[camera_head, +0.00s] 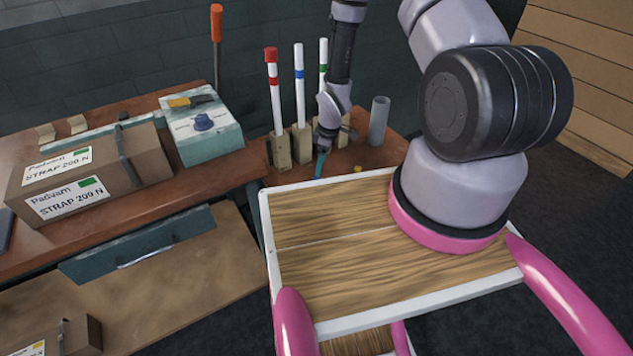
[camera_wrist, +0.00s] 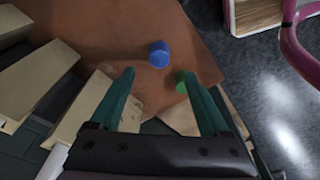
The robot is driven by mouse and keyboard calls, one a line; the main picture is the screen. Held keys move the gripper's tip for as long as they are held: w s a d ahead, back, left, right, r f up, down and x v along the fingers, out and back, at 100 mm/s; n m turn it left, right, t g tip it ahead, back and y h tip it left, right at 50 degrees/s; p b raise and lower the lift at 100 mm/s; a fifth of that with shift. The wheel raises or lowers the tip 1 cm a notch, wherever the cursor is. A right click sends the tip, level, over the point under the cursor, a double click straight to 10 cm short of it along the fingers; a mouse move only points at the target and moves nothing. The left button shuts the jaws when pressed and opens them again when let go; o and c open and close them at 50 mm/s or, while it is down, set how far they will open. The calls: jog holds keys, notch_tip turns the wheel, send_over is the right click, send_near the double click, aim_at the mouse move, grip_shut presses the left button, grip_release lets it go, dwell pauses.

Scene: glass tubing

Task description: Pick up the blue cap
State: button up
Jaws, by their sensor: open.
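The blue cap (camera_wrist: 159,53) sits on the brown tabletop in the wrist view, just beyond the gap between my fingertips. My gripper (camera_wrist: 159,76) has its two teal fingers spread apart with nothing between them. A green cap (camera_wrist: 180,87) lies close to the right fingertip; I cannot tell whether they touch. In the head view my gripper (camera_head: 320,165) points down over the table beside the wooden holders.
White tubes with a red (camera_head: 274,95), a blue (camera_head: 299,90) and a green band (camera_head: 323,62) stand in wooden holders (camera_head: 301,145). A grey cylinder (camera_head: 378,121) stands to their right. A box with a blue knob (camera_head: 203,121) is at left. My wood-topped base is in front.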

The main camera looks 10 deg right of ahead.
jog(key=f, duration=0.3)
jog(key=a+f, duration=0.1)
jog(key=f, duration=0.4)
jog(key=shift+w+a+f, duration=0.15)
jog(key=shift+w+f, duration=0.2)
jog(key=shift+w, duration=0.05)
grip_shut()
notch_tip(320, 180, up, 10)
jog(key=shift+r, duration=0.1)
